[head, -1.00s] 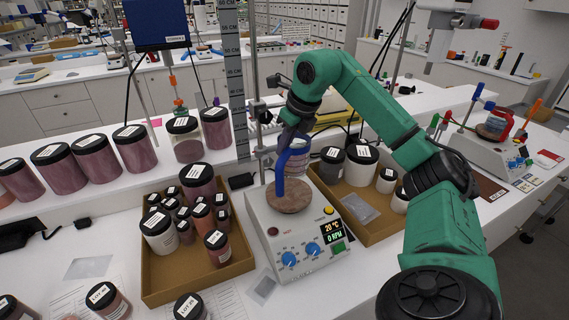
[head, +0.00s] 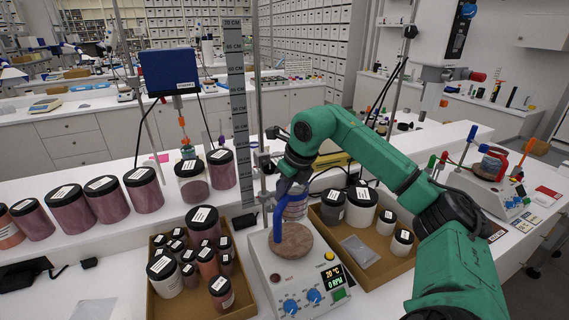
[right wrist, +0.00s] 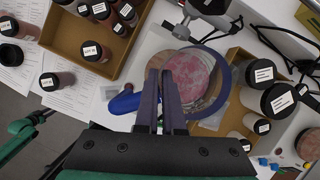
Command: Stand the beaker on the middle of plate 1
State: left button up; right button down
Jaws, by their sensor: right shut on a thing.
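My right gripper (head: 287,190) points down above plate 1 (head: 292,241), the round brown disc on the near stirrer. It is shut on the beaker (head: 294,206), a clear vessel with pink contents, partly hidden behind a curved blue piece (head: 278,224). In the right wrist view the fingers (right wrist: 166,108) meet at the beaker (right wrist: 190,74), seen from above and overlapping the right part of the brown disc. The beaker looks upright, towards the far side of the plate. I cannot tell whether it touches the plate.
A cardboard tray (head: 240,297) of small jars stands left of the stirrer, and another tray (head: 372,275) with jars and a bag stands right. A metal stand rod (head: 257,110) rises behind. A second stirrer (head: 482,185) stands far right. Large pigment jars (head: 107,199) line the left.

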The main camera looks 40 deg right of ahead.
jog(key=shift+s+a+f, duration=0.3)
jog(key=shift+a+f, duration=0.05)
jog(key=shift+f, duration=0.15)
notch_tip(320, 180, down, 7)
jog(key=b, duration=0.6)
jog(key=shift+r+b, duration=0.2)
jog(key=shift+b, duration=0.15)
jog(key=shift+w+f+b, duration=0.1)
jog(key=shift+f+b, duration=0.3)
jog(key=shift+f, duration=0.15)
jog(key=c, duration=0.9)
grip_release()
jog(key=shift+c, duration=0.2)
jog(key=p+v, duration=0.1)
jog(key=v, duration=1.3)
jog(key=shift+r, duration=0.3)
